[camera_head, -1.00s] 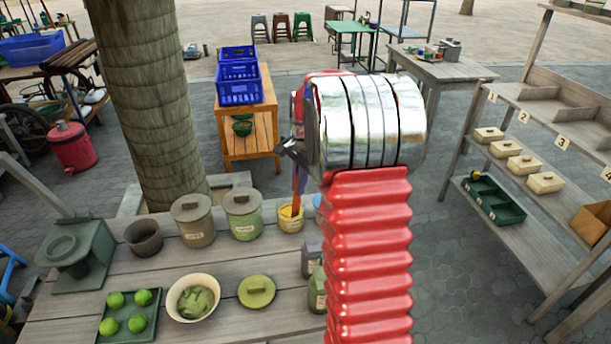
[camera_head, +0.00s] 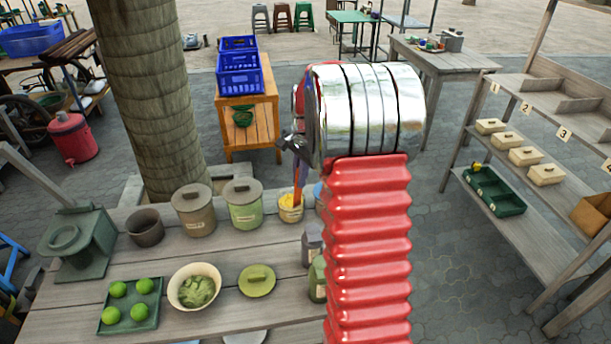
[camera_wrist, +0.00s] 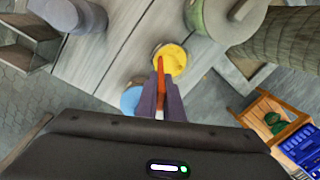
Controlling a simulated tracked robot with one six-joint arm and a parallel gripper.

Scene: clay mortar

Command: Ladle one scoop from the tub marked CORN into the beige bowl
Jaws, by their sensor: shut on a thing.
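A small cream tub (camera_head: 291,215) with yellow contents stands at the back right of the worktable; its label is too small to read. It also shows in the wrist view (camera_wrist: 170,62). My gripper (camera_head: 298,175) is above the tub, shut on the orange handle of a ladle (camera_head: 297,197). In the wrist view, my gripper (camera_wrist: 163,100) points at the tub, and the ladle (camera_wrist: 160,72) reaches over its rim. The ladle's scoop end is hidden, apparently in the tub. The beige bowl (camera_head: 176,299), holding green leaves, sits at the front left.
Two larger lidded tubs, one brown (camera_head: 195,215) and one green (camera_head: 243,212), stand left of the cream tub. A green lid (camera_head: 257,281) lies right of the bowl. Grey and green bottles (camera_head: 312,245) stand near my arm. A tray of limes (camera_head: 143,301) lies left of the bowl.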

